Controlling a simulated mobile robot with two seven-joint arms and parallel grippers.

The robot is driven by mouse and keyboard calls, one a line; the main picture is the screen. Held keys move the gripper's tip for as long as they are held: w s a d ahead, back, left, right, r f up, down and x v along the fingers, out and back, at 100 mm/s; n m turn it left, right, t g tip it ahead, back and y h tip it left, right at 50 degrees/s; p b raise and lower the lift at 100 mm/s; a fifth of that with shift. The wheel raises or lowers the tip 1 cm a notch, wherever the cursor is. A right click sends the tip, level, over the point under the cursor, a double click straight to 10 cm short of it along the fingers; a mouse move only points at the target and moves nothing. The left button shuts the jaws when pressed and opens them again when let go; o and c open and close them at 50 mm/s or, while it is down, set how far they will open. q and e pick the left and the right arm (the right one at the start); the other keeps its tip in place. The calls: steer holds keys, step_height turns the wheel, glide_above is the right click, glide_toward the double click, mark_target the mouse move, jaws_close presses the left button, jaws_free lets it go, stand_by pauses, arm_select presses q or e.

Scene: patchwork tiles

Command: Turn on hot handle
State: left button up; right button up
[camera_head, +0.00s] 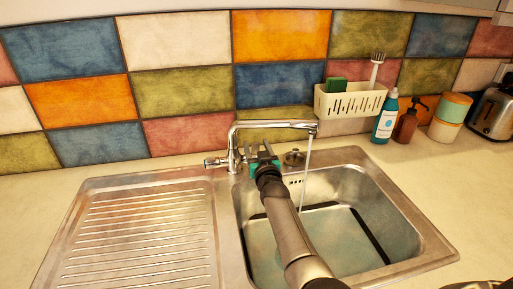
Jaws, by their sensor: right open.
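A chrome faucet (234,145) stands behind the sink (405,205), its spout reaching to the right over the basin. A thin stream of water (304,178) falls from the spout tip into the basin. One handle (214,161) sticks out on the faucet's left side. My right gripper (262,154) is open at the right side of the faucet base and covers that side. A handle there is mostly hidden, and I cannot tell whether the gripper touches it. No hot or cold marking is readable. My left gripper is not in view.
A ribbed drainboard (140,235) lies left of the basin. A white caddy (350,101) with a sponge and brush hangs on the tiled wall. Bottles (384,120), stacked pots (449,116) and a toaster (494,112) stand at the back right. The left counter is clear.

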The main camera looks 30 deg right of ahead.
jaws_close()
stand_by(0.4)
steer(key=shift+s+f+t+b, duration=0.2)
steer(key=shift+f+t+b, duration=0.15)
steer(key=shift+b, duration=0.65)
steer(key=shift+s+r+t+b, duration=0.15)
steer(key=shift+t+b, duration=0.2)
steer(key=shift+b, duration=0.25)
jaws_free()
steer(key=shift+a, duration=0.1)
